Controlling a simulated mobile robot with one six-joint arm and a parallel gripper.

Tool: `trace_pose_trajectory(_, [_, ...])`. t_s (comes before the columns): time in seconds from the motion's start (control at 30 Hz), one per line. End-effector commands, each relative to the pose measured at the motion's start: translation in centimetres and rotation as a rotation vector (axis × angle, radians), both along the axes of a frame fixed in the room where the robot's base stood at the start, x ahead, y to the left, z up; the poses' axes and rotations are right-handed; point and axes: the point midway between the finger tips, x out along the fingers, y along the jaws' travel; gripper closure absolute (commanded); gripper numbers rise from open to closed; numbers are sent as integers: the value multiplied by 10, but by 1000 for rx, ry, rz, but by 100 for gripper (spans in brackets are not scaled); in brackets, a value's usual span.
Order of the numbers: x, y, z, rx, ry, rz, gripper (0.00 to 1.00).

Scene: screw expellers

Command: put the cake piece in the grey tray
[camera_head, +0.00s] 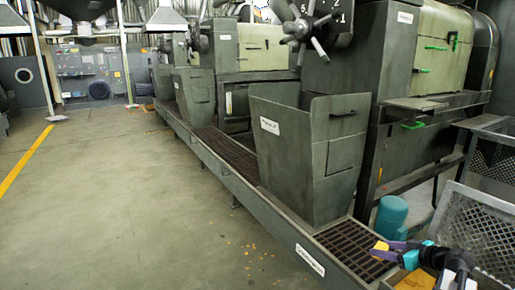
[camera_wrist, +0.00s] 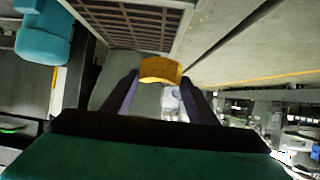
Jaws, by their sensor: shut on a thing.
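The cake piece (camera_head: 380,246) is a small yellow-orange block at the lower right of the head view. My gripper (camera_head: 384,250), with purple fingers, is shut on it above the walkway grating's near end. In the wrist view the cake piece (camera_wrist: 160,70) sits between the two fingertips (camera_wrist: 160,80) of my gripper, with its curved face outward. I cannot clearly make out the grey tray in either view. A grey surface shows behind the cake piece in the wrist view, but I cannot tell whether it is the tray.
A dark grating (camera_head: 350,248) runs beside the grey press hopper (camera_head: 305,150). A teal motor (camera_head: 390,216) and a mesh guard (camera_head: 480,225) stand close to my arm. Orange crumbs (camera_head: 252,262) lie on the floor. The floor at left (camera_head: 120,200) is clear.

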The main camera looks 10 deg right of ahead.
Motion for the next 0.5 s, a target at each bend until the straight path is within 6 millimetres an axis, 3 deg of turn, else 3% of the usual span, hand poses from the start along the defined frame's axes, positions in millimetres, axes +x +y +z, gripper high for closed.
trace_pose_trajectory(0.2, [35, 54, 13, -1, 0, 95, 69])
trace_pose_trajectory(0.5, [72, 131, 29, -1, 0, 224, 69])
